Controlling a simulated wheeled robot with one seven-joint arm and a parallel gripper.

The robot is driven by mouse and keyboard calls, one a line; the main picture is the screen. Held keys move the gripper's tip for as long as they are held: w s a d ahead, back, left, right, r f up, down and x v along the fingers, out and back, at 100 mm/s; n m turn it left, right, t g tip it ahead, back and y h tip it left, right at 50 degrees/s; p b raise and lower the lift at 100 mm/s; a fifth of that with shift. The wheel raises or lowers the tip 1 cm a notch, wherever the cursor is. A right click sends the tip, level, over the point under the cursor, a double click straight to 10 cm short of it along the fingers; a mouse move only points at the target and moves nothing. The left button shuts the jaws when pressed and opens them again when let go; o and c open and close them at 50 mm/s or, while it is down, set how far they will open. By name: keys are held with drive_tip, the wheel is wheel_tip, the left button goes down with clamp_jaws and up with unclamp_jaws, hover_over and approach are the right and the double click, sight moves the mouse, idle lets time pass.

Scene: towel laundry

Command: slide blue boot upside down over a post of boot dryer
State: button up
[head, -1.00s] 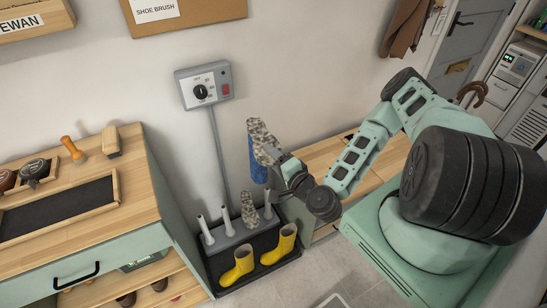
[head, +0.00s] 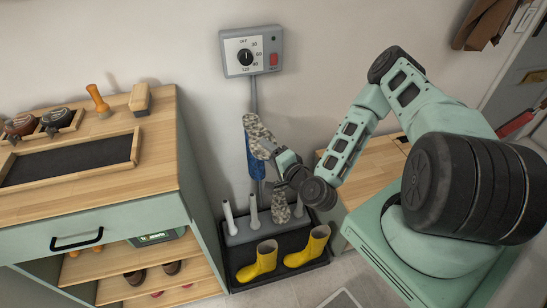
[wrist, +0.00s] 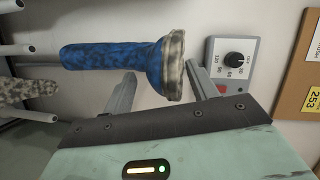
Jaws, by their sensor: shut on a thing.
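The blue boot (head: 256,165) hangs upside down, its speckled grey sole on top and its blue shaft pointing down. My gripper (head: 271,157) is shut on it near the foot end, holding it in the air above the boot dryer (head: 243,236). In the wrist view the blue boot (wrist: 110,54) lies across the picture, with its shaft towards the left and its sole end between my fingers (wrist: 160,85). The dryer has bare pale posts, including a left post (head: 228,218) and a second post (head: 253,210). The boot's lower end is above the posts, apart from them.
A speckled upside-down boot (head: 282,212) sits on another post. Two yellow boots, left (head: 257,262) and right (head: 307,248), stand upright in the dryer's black tray. A wooden-topped cabinet (head: 160,165) is on the left. A control box (head: 250,50) hangs on the wall above.

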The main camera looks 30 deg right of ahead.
drive_tip(key=w+a+f+n+y+b, duration=0.15)
drive_tip(key=w+a+f+b, duration=0.3)
drive_tip(key=f+b, duration=0.6)
drive_tip(key=w+a+f+n+y+b, duration=0.1)
drive_tip(key=w+a+f+y+b, duration=0.15)
drive_tip(key=a+f+b, duration=0.8)
drive_tip(key=d+f+b, duration=0.2)
drive_tip(key=f+b, duration=0.7)
drive_tip(key=b, duration=0.1)
drive_tip(key=d+f+b, duration=0.3)
drive_tip(key=f+b, duration=0.6)
drive_tip(key=b, duration=0.1)
drive_tip(key=shift+w+f, duration=0.3)
drive_tip(key=shift+w, duration=0.05)
idle(0.4)
drive_tip(key=o, duration=1.7)
drive_tip(key=shift+c, duration=0.2)
